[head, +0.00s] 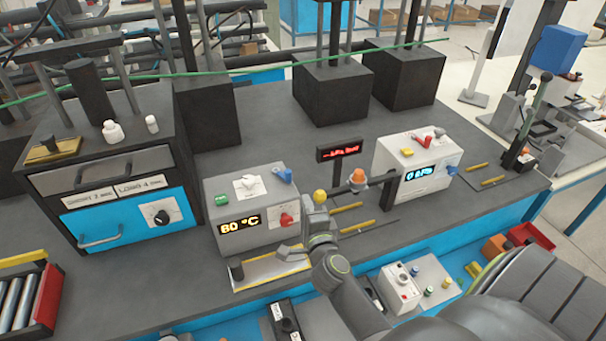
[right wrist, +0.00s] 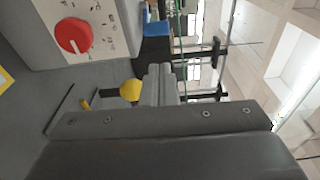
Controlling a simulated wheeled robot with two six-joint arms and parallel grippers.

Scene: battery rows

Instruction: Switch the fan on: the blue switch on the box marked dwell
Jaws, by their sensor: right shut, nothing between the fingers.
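A white box (head: 250,208) showing "80 °C" carries a blue switch (head: 284,175), a green button and a red knob (head: 287,220). A second white box (head: 392,172) with a blue display also has a blue switch (head: 452,170), at its right end. I cannot read the word dwell on either box. My right gripper (head: 310,208) is shut and empty, just right of the 80 °C box. In the right wrist view its fingers (right wrist: 160,84) are closed, with the red knob (right wrist: 73,35) at upper left. My left gripper is not in view.
A yellow ball-topped part (head: 320,196) is close beside my right gripper and an orange-topped one (head: 358,177) stands further right. A small red-lettered display (head: 340,149) stands between the boxes. A blue-fronted oven (head: 125,220) is at left. The bench behind the boxes has free room.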

